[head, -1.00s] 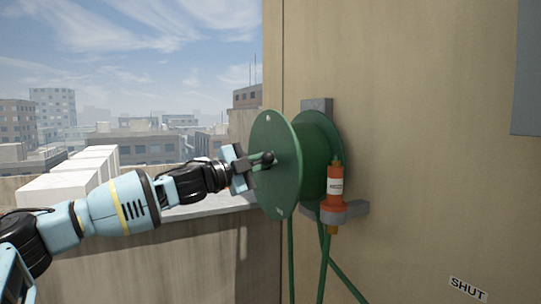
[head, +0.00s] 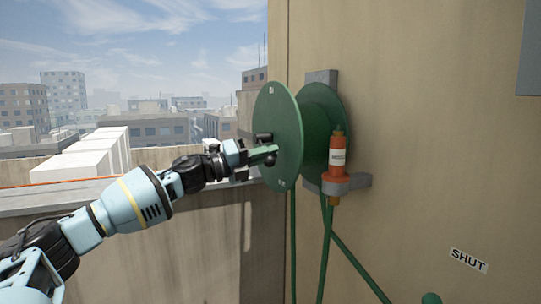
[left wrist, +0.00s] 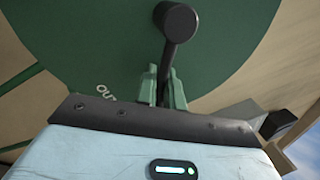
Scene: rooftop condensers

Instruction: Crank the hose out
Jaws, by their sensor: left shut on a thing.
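A green hose reel (head: 287,118) is mounted on a tan wall by a grey bracket. Its front disc also fills the top of the left wrist view (left wrist: 90,45), with "OUT" lettered on it. My left gripper (head: 268,150) is shut on the crank handle, in front of the disc. In the left wrist view the green fingers (left wrist: 163,85) close around the dark handle, whose round black end (left wrist: 178,20) sticks out beyond them. Green hose (head: 326,250) hangs below the reel; its lower end is out of frame. My right gripper is not in view.
A "SHUT" label (head: 468,260) is low on the wall. A parapet (head: 215,225) runs behind my left arm, with white boxes (head: 95,160) beyond.

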